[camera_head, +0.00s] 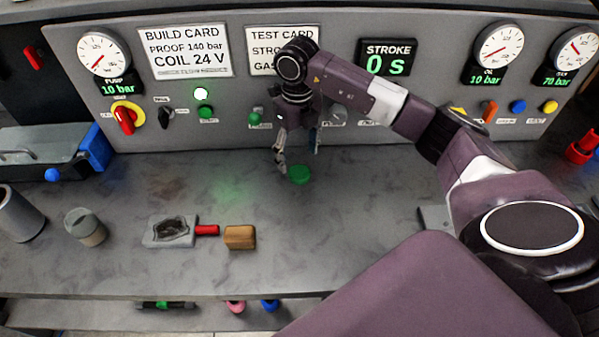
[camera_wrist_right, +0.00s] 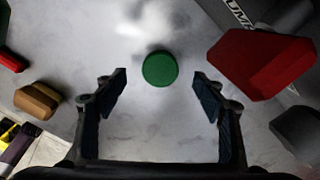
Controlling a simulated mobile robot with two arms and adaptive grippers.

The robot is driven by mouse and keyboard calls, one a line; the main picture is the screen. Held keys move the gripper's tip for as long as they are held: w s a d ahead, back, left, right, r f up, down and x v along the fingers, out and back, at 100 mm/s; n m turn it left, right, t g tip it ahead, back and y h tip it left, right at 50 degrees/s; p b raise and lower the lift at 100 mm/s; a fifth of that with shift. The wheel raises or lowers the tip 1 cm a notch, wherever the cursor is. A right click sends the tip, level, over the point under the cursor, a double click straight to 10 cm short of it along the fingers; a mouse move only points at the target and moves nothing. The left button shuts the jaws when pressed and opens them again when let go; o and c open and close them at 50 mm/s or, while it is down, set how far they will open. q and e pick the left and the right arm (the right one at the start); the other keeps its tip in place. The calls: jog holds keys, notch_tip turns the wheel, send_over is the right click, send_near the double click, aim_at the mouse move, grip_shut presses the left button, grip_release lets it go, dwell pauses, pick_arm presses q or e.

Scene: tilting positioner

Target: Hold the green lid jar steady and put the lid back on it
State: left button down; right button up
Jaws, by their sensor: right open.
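The green lid (camera_head: 299,174) lies flat on the grey bench top near the foot of the control panel. It also shows in the right wrist view (camera_wrist_right: 160,69) as a round green disc. My right gripper (camera_head: 299,156) is open and points down over the lid. In the wrist view its two fingers (camera_wrist_right: 161,82) stand apart, one on each side of the lid, with clear gaps and no contact visible. A small open translucent jar (camera_head: 85,229) with greyish-brown contents stands upright at the left of the bench. My left gripper is not in view.
A grey cylinder (camera_head: 18,215) stands left of the jar. A grey plate with a red handle (camera_head: 206,230) and a brown block (camera_head: 239,237) lie between jar and lid. A blue-ended grey box (camera_head: 50,150) sits back left. The panel (camera_head: 350,90) rises behind.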

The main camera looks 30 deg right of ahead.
aim_at(298, 171)
jog(key=shift+f, duration=0.2)
notch_tip(298, 171, down, 4)
jog(key=shift+r+p, duration=0.2)
jog(key=shift+p, duration=0.95)
jog(key=shift+f, duration=0.6)
jog(key=shift+c, duration=0.4)
jog(key=c, duration=0.9)
jog(key=shift+o, duration=0.2)
